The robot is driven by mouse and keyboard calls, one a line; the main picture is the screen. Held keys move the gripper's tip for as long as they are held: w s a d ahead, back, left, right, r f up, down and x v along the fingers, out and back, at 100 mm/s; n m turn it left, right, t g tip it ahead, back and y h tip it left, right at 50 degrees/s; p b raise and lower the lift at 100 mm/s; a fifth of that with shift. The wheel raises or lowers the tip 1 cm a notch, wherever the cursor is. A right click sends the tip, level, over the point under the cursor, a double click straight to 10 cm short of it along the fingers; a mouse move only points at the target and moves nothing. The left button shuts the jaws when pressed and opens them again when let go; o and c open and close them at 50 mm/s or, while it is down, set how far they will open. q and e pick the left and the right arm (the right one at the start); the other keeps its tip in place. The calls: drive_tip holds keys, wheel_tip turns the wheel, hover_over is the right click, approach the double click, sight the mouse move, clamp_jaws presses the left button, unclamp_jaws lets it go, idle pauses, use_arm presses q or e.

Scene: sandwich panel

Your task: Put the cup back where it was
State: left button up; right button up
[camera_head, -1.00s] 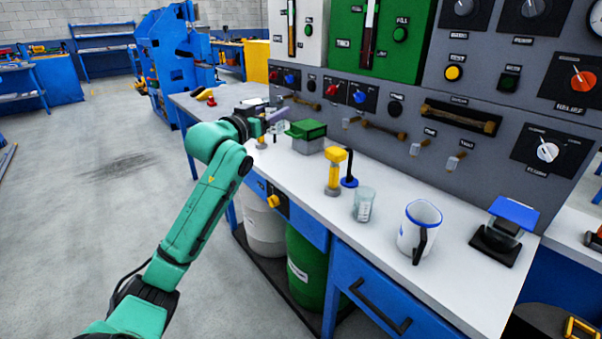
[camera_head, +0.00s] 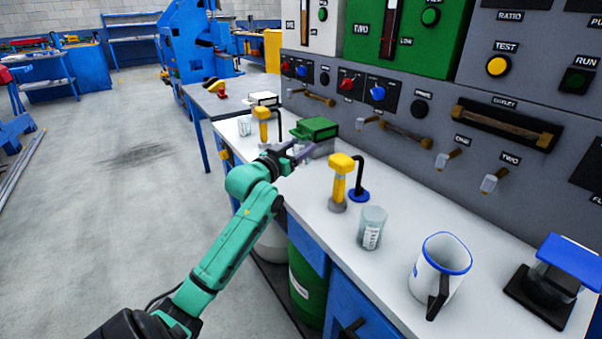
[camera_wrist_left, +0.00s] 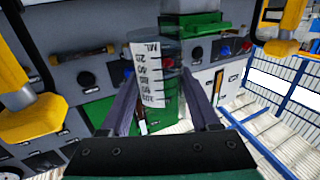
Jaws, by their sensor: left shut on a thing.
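My left gripper (camera_head: 302,153) is shut on a clear measuring cup. In the left wrist view the cup (camera_wrist_left: 152,75) sits between the two purple-grey fingers and shows a white scale marked ML. In the head view the gripper is above the white bench, in front of the green-lidded box (camera_head: 316,128) and between the two yellow dispensers (camera_head: 341,178) (camera_head: 264,122). The held cup is hard to make out there. My right gripper is not in view.
A white jug with a blue rim (camera_head: 440,268) and a blue-topped black device (camera_head: 555,280) stand on the near right of the bench (camera_head: 320,215). A blue-based black stand (camera_head: 359,194) is beside the near dispenser. The grey control panel (camera_head: 425,165) rises behind.

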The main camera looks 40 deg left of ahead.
sight(300, 167)
use_arm(q)
wheel_tip(300, 167, down, 7)
drive_tip(key=shift+r+b, duration=0.2)
drive_tip(key=shift+b, duration=0.25)
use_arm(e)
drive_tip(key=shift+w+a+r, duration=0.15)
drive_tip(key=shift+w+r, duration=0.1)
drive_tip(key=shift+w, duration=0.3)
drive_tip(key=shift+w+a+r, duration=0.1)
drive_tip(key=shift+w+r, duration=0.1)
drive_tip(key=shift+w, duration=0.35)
use_arm(q)
drive_tip(key=shift+f, duration=0.1)
drive_tip(key=o, duration=1.4)
drive_tip(key=shift+o, duration=0.2)
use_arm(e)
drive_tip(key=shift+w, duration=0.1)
use_arm(q)
drive_tip(key=shift+s, duration=0.15)
drive_tip(key=s+d, duration=0.1)
drive_tip(key=s, duration=1)
drive_tip(key=shift+s+p, duration=0.35)
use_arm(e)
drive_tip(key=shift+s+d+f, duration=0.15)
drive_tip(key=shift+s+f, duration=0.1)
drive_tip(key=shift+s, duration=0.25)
use_arm(q)
drive_tip(key=shift+d, duration=0.1)
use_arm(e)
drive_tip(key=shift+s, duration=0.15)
